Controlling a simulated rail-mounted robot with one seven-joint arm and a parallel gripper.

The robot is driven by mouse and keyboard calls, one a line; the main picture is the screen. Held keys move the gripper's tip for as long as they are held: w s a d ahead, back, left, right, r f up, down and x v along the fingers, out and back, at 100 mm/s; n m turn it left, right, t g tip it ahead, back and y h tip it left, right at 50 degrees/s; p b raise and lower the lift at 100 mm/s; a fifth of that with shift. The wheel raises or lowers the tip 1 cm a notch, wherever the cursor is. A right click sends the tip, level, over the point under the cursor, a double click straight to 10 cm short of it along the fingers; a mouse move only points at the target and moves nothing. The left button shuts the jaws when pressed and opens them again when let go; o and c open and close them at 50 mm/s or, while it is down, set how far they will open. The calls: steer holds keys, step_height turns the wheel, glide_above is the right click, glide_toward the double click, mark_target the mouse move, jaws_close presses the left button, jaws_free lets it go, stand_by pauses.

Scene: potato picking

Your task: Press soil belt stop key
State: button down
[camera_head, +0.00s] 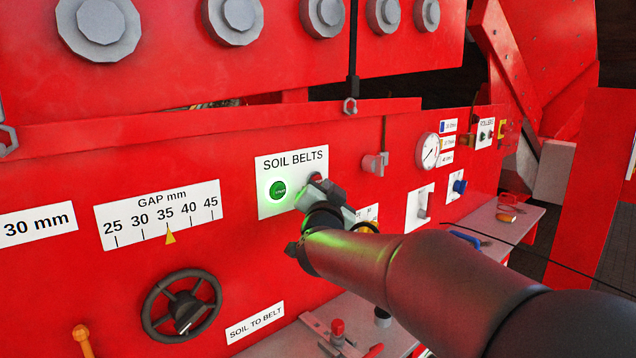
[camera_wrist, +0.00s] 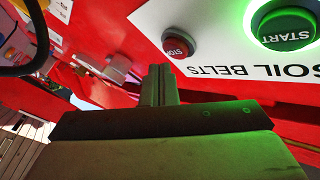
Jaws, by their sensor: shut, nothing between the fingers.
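The soil belts panel (camera_head: 291,163) is a white plate on the red machine wall. Its green start key (camera_head: 278,189) is lit and also shows in the wrist view (camera_wrist: 286,26). The red stop key (camera_head: 315,177) is to its right in the head view, partly hidden by my gripper (camera_head: 318,188). In the wrist view the stop key (camera_wrist: 180,44) shows upside down, its STOP lettering readable. My gripper (camera_wrist: 160,70) is shut and empty, its fingertips close to the stop key. I cannot tell whether they touch it.
A gap scale (camera_head: 160,213) and a black handwheel (camera_head: 182,305) are at left. A round gauge (camera_head: 427,151) and a blue knob (camera_head: 459,186) are to the right. A grey ledge (camera_head: 300,335) with a red-knobbed lever (camera_head: 337,328) lies below.

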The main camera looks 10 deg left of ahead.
steer(key=shift+w+a, duration=0.3)
steer(key=shift+w+a, duration=0.25)
steer(key=shift+a, duration=0.1)
stand_by(0.8)
steer(key=shift+d, duration=0.1)
steer(key=shift+s+d+b, duration=0.4)
steer(key=shift+s+d, duration=0.15)
steer(key=shift+d, duration=0.1)
steer(key=shift+s+d+b, duration=1.4)
steer(key=shift+s+d, duration=0.3)
steer(key=shift+d, duration=0.05)
